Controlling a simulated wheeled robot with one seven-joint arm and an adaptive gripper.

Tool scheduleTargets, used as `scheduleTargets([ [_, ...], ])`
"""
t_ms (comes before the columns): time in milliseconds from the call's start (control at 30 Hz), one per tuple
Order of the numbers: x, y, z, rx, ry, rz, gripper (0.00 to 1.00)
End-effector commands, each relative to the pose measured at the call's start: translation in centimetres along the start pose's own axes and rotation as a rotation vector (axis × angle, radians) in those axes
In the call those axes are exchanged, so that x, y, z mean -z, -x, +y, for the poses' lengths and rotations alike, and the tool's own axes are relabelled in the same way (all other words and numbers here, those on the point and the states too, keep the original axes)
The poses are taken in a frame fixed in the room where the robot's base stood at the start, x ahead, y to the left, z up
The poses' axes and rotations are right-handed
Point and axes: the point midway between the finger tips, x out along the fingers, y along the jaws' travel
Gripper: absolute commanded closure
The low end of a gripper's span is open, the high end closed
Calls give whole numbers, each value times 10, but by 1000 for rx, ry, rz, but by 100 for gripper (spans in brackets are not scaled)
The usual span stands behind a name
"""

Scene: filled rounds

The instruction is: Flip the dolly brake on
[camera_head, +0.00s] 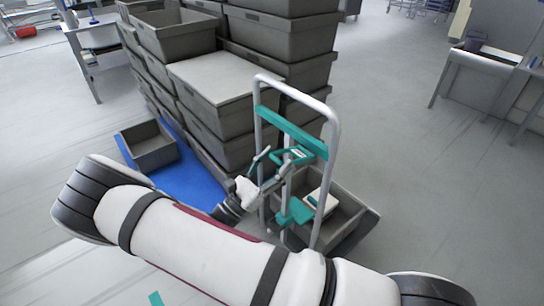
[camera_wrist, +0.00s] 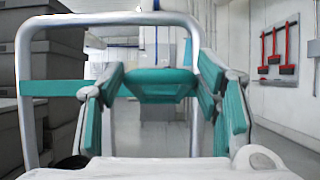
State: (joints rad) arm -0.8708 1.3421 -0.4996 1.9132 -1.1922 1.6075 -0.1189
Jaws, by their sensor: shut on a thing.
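The dolly has a tall silver hoop handle (camera_head: 334,130) with a teal crossbar (camera_head: 295,132). It stands in the middle of the head view. My gripper (camera_head: 282,163) is at the near side of the hoop, below the crossbar. In the wrist view its two teal-padded fingers stand at either side of a wide teal piece (camera_wrist: 160,84). They appear to close on its two ends. This piece seems to be the brake lever, but its joint to the dolly is hidden. A lower teal part (camera_head: 295,212) shows on the dolly's post.
A grey crate (camera_head: 348,232) with a pale item in it sits at the dolly, behind the hoop. Tall stacks of grey crates (camera_head: 285,42) stand just behind to the left. An empty crate (camera_head: 147,146) is on a blue base (camera_head: 190,185). Open floor lies to the right.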

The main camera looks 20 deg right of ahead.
Motion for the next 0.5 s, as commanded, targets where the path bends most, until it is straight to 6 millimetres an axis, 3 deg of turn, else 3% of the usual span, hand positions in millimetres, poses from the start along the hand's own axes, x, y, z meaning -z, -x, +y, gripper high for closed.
scheduleTargets([
  [100, 11, 7, 0, 0, 3, 9, 92],
  [500, 23, 16, -1, 0, 6, 11, 92],
])
